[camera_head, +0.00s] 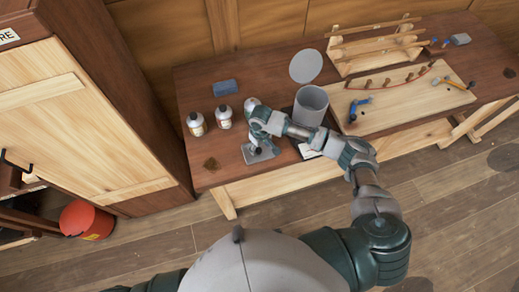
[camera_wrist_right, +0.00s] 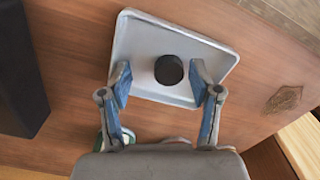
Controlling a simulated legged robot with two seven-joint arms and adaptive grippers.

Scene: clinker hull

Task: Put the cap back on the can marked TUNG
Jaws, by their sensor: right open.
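A short black round cap (camera_wrist_right: 168,69) sits on a pale square tray (camera_wrist_right: 205,88) in the right wrist view. The tray (camera_head: 249,158) also shows in the head view, near the bench's left front. My right gripper (camera_wrist_right: 160,80) is open, its blue-padded fingers spread on either side of the cap and apart from it. In the head view the right gripper (camera_head: 258,146) is over the tray and hides the cap. Pale cans, one at the left (camera_head: 196,124), one beside it (camera_head: 223,117) and one behind my wrist (camera_head: 251,104), stand upright. Their labels are too small to read. My left gripper is out of view.
A blue block (camera_head: 225,88) lies behind the cans. A pale board (camera_head: 405,105) with tools fills the right. A dark block (camera_wrist_right: 20,75) stands left in the wrist view.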

